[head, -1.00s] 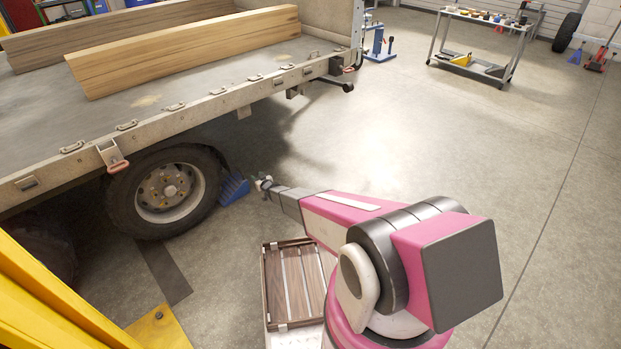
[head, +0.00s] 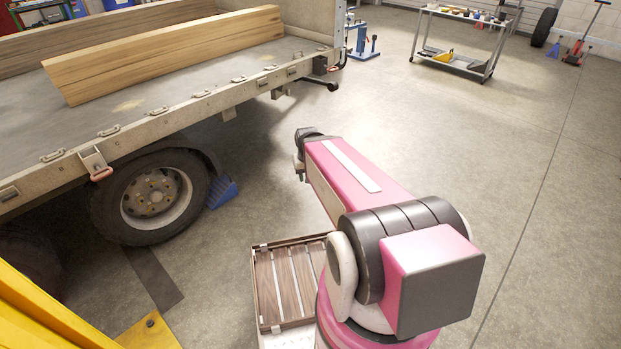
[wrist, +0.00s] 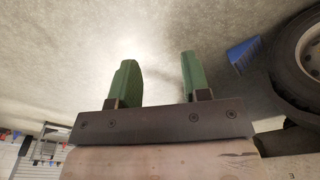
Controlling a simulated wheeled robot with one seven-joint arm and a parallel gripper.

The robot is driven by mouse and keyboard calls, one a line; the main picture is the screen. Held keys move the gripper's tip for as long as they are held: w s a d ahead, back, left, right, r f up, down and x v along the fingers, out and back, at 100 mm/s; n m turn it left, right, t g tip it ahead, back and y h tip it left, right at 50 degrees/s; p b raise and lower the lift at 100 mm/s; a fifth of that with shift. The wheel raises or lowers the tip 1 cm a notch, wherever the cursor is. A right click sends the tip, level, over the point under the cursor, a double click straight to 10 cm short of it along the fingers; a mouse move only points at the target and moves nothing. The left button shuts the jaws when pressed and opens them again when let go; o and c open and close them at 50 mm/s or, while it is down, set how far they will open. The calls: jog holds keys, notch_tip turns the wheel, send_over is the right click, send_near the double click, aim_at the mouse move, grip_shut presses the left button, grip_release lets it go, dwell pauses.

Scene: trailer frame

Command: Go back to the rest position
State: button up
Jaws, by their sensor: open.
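My gripper (wrist: 158,82) shows in the wrist view as two green fingers standing wide apart, with only bare concrete floor between and beyond them. It is open and holds nothing. In the head view my pink and black arm reaches forward over the floor beside the trailer. Its far end is near the middle of the picture, and the fingers cannot be made out there.
The trailer bed (head: 130,103) with wooden beams (head: 170,52) is at left. A wheel (head: 150,196) and blue chock (head: 222,192) stand below it. A slatted wooden crate (head: 262,290) sits near my arm's base. A tool cart (head: 450,62) is far back. Floor at right is clear.

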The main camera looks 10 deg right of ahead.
jog(key=s, duration=0.1)
jog(key=s+r, duration=0.1)
jog(key=s+g, duration=0.1)
jog(key=shift+s+d+r, duration=0.1)
jog(key=shift+s+r, duration=0.15)
jog(key=shift+r, duration=0.15)
dwell(1.0)
